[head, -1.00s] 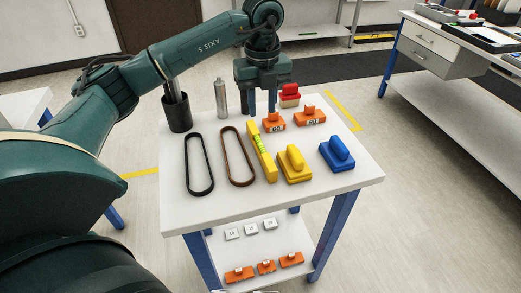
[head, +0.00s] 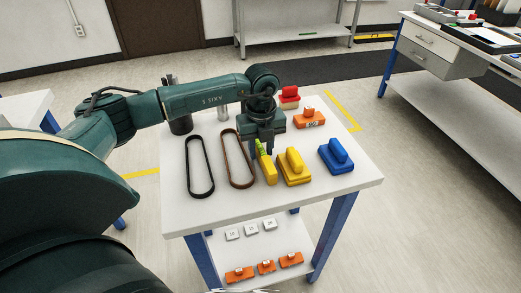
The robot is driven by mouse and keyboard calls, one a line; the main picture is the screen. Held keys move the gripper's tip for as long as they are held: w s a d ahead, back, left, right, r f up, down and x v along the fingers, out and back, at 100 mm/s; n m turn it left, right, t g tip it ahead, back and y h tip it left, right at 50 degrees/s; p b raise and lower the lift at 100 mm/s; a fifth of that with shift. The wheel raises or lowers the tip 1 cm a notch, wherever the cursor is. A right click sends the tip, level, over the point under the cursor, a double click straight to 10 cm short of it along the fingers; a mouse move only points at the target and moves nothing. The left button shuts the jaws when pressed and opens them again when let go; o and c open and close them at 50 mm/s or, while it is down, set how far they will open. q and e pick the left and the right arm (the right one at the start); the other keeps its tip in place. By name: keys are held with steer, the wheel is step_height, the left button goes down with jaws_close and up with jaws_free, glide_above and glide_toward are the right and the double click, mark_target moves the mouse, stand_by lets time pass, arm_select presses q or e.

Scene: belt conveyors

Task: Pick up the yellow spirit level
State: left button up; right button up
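The yellow spirit level (head: 268,169) lies on the white table (head: 225,213) between the brown belt (head: 236,160) and the yellow handled block (head: 294,168). Its near end and part of its green vial section show; its far part is hidden behind my gripper. My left gripper (head: 264,150) points down at the level's middle, its fingers close to or around it. The fingertips are too small and covered to tell whether they touch or grip it. My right gripper is not in view.
A blue handled block (head: 336,156) stands at the right. An orange block (head: 309,118) and a red-topped block (head: 289,98) are behind. A black belt (head: 199,167) lies left; a dark cup (head: 180,122) stands behind it. The table's front strip is clear.

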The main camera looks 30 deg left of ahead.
arm_select(q)
jaws_close()
steer(key=shift+r, duration=0.1)
stand_by(0.3)
